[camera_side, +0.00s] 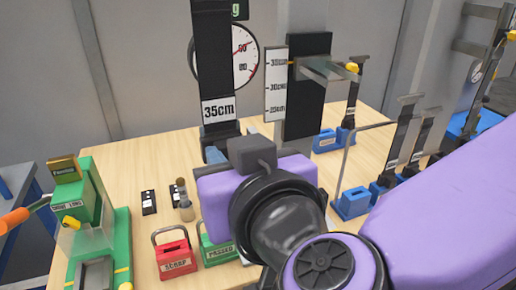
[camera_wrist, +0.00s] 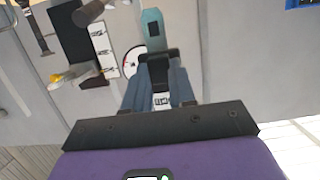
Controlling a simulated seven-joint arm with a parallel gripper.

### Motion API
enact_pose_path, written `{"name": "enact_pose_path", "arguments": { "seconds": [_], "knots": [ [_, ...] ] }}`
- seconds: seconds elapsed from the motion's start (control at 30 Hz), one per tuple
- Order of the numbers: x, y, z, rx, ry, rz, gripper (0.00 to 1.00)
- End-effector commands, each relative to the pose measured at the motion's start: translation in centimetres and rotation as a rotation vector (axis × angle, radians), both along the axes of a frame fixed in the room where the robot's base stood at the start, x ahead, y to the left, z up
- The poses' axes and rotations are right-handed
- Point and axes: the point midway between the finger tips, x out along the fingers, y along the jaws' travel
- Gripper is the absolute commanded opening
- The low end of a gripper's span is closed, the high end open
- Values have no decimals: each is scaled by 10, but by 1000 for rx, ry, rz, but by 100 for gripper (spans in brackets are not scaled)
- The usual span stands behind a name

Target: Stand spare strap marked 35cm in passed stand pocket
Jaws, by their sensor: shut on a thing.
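The strap marked 35cm (camera_side: 214,65) is a long black band with a white label, standing upright above the table in the side view. My gripper (camera_side: 220,142) is shut on its lower part, below the label. In the wrist view my gripper (camera_wrist: 160,98) also has its blue-grey fingers closed around a dark piece, with a teal tab (camera_wrist: 152,32) beyond them. The green stand marked PASSED (camera_side: 218,252) is on the table at the front, below my gripper and partly hidden by my wrist. I cannot see into its pocket.
A red stand marked SCRAP (camera_side: 174,258) is beside the green one. A green machine (camera_side: 95,220) stands at left. A measuring post (camera_side: 308,90) and round gauge (camera_side: 244,55) are behind. Blue stands (camera_side: 352,203) with straps are at right. Small black blocks (camera_side: 149,202) lie mid-table.

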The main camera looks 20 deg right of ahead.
Motion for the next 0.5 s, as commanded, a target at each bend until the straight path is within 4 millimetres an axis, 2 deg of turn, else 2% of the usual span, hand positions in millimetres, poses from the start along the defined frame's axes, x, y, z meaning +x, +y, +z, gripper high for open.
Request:
{"name": "enact_pose_path", "arguments": {
  "seconds": [0.07, 0.27, 0.5],
  "knots": [
    [0, 6, -5, -4, -1, 0, 0],
    [0, 5, -51, -9, 0, 1, 0],
    [0, 4, -118, -12, 0, 2, 0]
  ]
}}
